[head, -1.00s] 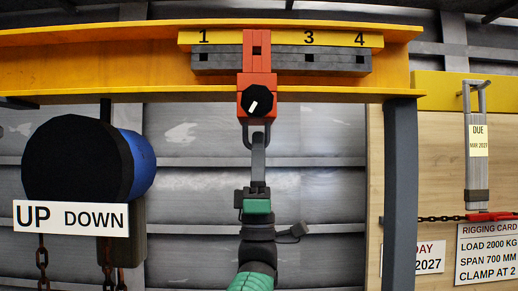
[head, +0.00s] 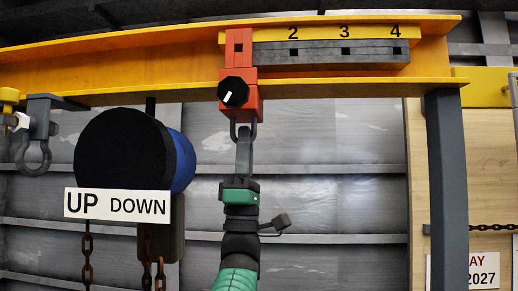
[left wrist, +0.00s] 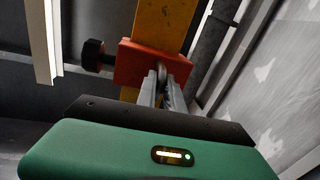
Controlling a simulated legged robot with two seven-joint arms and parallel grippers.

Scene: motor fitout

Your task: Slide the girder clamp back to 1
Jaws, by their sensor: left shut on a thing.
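The red girder clamp (head: 239,70) sits on the yellow girder (head: 130,65) at the left end of the number strip (head: 319,32). The 2, 3 and 4 show to its right, and the clamp covers the spot where the 1 was. Its black knob (head: 233,92) has a white mark. My left gripper (head: 243,135) is shut on the shackle (head: 253,131) under the clamp, reaching up from below. The left wrist view shows the clamp (left wrist: 138,64), its knob (left wrist: 97,55) and my gripper's fingers (left wrist: 163,88) at the shackle. My right gripper is out of view.
A hoist (head: 125,160) with an UP DOWN label (head: 117,206) and chains hangs to the left. A grey shackle fitting (head: 37,145) hangs further left. A grey post (head: 449,180) stands at the right. A grey slotted bar (head: 330,53) runs right of the clamp.

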